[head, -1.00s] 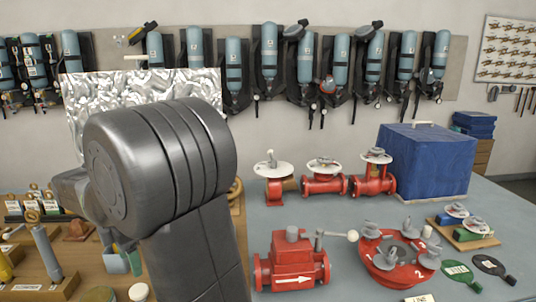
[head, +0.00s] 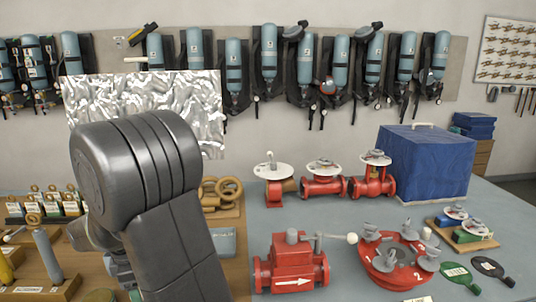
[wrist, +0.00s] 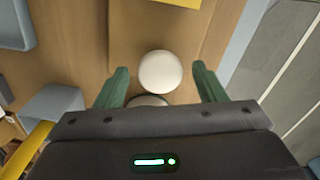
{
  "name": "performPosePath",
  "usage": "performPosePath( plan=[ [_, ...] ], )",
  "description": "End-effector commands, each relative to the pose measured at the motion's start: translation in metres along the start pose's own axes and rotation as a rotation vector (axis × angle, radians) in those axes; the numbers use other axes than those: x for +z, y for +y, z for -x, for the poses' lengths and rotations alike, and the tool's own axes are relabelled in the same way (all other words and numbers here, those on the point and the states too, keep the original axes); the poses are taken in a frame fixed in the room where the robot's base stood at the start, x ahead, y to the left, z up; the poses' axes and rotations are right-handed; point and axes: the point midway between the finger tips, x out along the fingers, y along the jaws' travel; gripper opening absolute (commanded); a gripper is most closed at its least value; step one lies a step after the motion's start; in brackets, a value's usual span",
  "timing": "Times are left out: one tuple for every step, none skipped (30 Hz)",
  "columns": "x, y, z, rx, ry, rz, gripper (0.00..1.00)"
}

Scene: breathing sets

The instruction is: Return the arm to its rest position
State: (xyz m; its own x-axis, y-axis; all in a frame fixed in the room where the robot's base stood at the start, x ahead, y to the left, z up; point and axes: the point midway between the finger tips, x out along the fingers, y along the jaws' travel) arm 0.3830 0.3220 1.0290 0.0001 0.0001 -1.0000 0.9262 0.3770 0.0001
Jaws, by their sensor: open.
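My gripper (wrist: 160,88) shows in the wrist view with its two green fingers spread apart. It is open with nothing held between the fingers. Below or beyond it, a round white-topped object (wrist: 160,71) stands on a wooden board, in line with the gap between the fingers. A second round rim (wrist: 148,100) shows partly behind the gripper's edge. In the head view my dark arm rises at the left of the bench and hides part of the wooden board; the gripper itself is hidden behind it.
Red valves stand on the grey bench (head: 335,225) with a blue box (head: 425,165) behind them. Brass rings (head: 222,190) lie on the wooden board. A crinkled silvery panel (head: 200,100) stands behind my arm. Breathing sets (head: 233,68) hang on the wall. Bench space right of my arm is partly clear.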

Motion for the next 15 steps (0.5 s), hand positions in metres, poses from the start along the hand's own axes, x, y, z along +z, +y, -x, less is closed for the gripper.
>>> performPosePath(
  plan=[
    [0.0, -0.0001, 0.0001, 0.0, 0.0, -0.036, 0.64],
    [0.0, -0.0001, 0.0001, 0.0, 0.0, -0.061, 0.64],
    [0.0001, -0.0001, 0.0001, 0.0, 0.0, -0.093, 0.64],
    [0.0, -0.0001, 0.0001, 0.0, 0.0, -0.118, 0.64],
    [0.0, -0.0001, 0.0001, 0.0, 0.0, -0.143, 0.64],
    [0.0, -0.0001, 0.0001, 0.0, 0.0, -0.176, 0.64],
    [0.0, -0.0001, 0.0001, 0.0, 0.0, -0.2, 0.64],
    [0.0001, -0.0001, 0.0001, 0.0, 0.0, -0.224, 0.64],
    [0.0001, -0.0001, 0.0001, 0.0, 0.0, -0.257, 0.64],
    [0.0001, -0.0001, 0.0001, 0.0, 0.0, -0.281, 0.64],
    [0.0001, -0.0001, 0.0001, 0.0, 0.0, -0.306, 0.64],
    [0.0001, -0.0001, 0.0001, 0.0, 0.0, -0.338, 0.64],
    [0.0001, -0.0001, 0.0001, -0.001, 0.0, -0.363, 0.64],
    [0.0001, -0.0001, 0.0002, -0.001, 0.0, -0.388, 0.64],
    [0.0001, -0.0001, 0.0002, -0.001, 0.0, -0.421, 0.64]
  ],
)
